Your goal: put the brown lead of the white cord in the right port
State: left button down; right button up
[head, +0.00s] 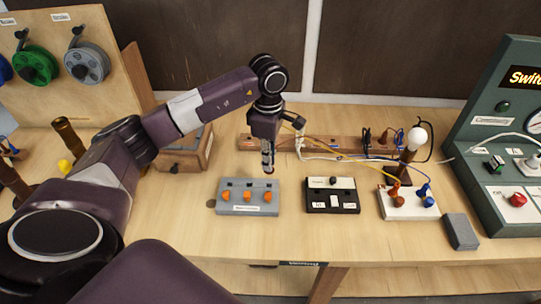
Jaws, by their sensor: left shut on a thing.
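A grey connector block (232,208) lies on the table, with a row of dark ports and three orange levers (246,196) on top. My left gripper (267,168) points down just above the back right of the block, near its right port. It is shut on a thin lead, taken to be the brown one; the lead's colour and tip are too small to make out. The white cord (300,143) shows behind and to the right of the gripper. I cannot tell whether the lead touches the port. My right gripper is out of view.
A black switch box (332,207) stands right of the block. A wooden rail (260,142) and loose wires lie behind.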

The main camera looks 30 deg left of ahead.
aim_at(269, 173)
pick_arm(q)
jog(key=shift+f, duration=0.35)
jog(key=shift+f+b, duration=0.25)
jog(key=shift+b, duration=0.05)
jog(key=shift+f, duration=0.35)
jog(key=shift+s+f+b, duration=0.1)
jog(key=shift+f+b, duration=0.65)
jog(key=shift+f, duration=0.2)
jog(key=shift+f+b, duration=0.3)
jog(key=shift+f, duration=0.1)
jog(key=shift+f+b, duration=0.4)
jog(key=shift+f, duration=0.2)
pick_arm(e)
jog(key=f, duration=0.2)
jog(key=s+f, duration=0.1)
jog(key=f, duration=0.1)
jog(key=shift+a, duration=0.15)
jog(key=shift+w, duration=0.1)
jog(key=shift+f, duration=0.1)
